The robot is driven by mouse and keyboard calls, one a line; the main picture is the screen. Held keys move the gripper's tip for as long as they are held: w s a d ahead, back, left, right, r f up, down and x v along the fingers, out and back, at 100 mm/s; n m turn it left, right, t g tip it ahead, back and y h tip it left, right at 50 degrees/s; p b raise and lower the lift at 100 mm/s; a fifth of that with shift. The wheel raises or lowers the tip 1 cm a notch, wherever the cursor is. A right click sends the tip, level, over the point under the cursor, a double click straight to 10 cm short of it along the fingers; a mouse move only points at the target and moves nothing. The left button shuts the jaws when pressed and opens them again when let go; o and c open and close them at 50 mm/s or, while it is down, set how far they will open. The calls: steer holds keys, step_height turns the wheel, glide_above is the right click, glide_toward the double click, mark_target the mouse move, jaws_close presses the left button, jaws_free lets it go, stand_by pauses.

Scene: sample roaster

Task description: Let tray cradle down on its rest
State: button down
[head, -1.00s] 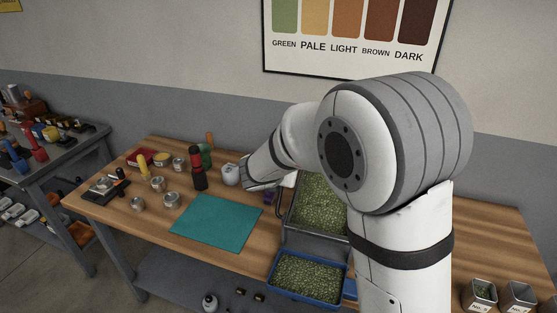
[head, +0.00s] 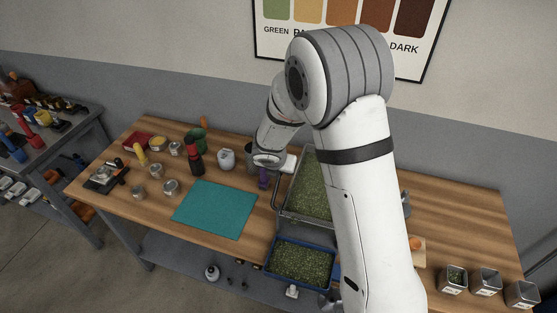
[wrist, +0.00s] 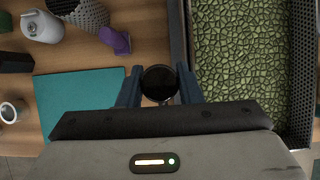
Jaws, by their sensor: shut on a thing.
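In the head view my fingers are hidden behind the wrist. The rest under the cradle is hidden, so I cannot tell whether they touch.
A blue bin (head: 270,270) of green beans is below the cradle's front end. A teal mat (head: 213,208) lies left. A purple object (head: 263,178) and a white jar (head: 226,159) stand near my wrist. Several labelled tins (head: 485,281) stand far right.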

steer(key=shift+f, duration=0.1)
stand_by(0.5)
steer(key=c, duration=1.1)
jaws_free()
steer(key=shift+w, duration=0.1)
steer(key=shift+o, duration=0.2)
steer(key=d+v, duration=0.1)
steer(key=v, duration=0.6)
steer(key=shift+s+a+r, duration=0.2)
steer(key=shift+a+r, duration=0.2)
steer(key=shift+a, duration=0.1)
